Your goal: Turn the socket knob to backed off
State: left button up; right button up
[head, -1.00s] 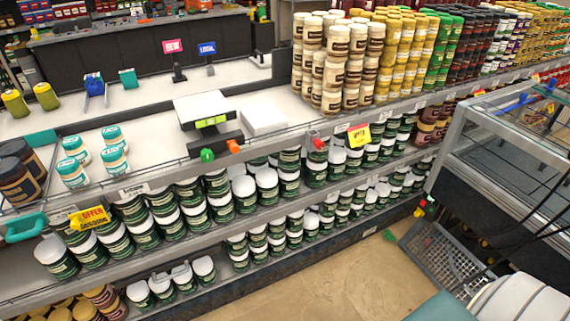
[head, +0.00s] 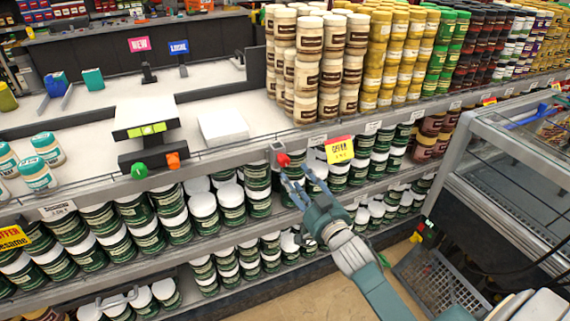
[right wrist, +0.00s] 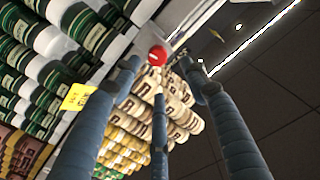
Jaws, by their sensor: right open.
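A red knob (head: 283,160) sits on a small grey box (head: 276,150) at the front edge of the upper shelf. It also shows in the right wrist view (right wrist: 157,55), just beyond the fingertips. A green knob (head: 139,171) and an orange knob (head: 173,161) are on a dark box (head: 156,156) farther left. I cannot tell from labels which knob is the socket knob; my right gripper is at the red one. My right gripper (head: 297,174) is open, its fingers spread around the line to the red knob, apparently without gripping it. My left gripper is out of view.
Stacked jars (head: 318,70) stand on the shelf behind the red knob. A yellow tag (head: 339,149) hangs just right of it. Green jars (head: 232,200) fill the shelf below. A glass case (head: 490,150) stands at the right, above a grey grate (head: 440,285).

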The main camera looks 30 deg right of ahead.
aim_at(286, 163)
jog(key=w, duration=0.6)
jog(key=w+p, duration=0.1)
jog(key=w, duration=0.2)
jog(key=shift+d+f, duration=0.15)
jog(key=shift+d, duration=0.25)
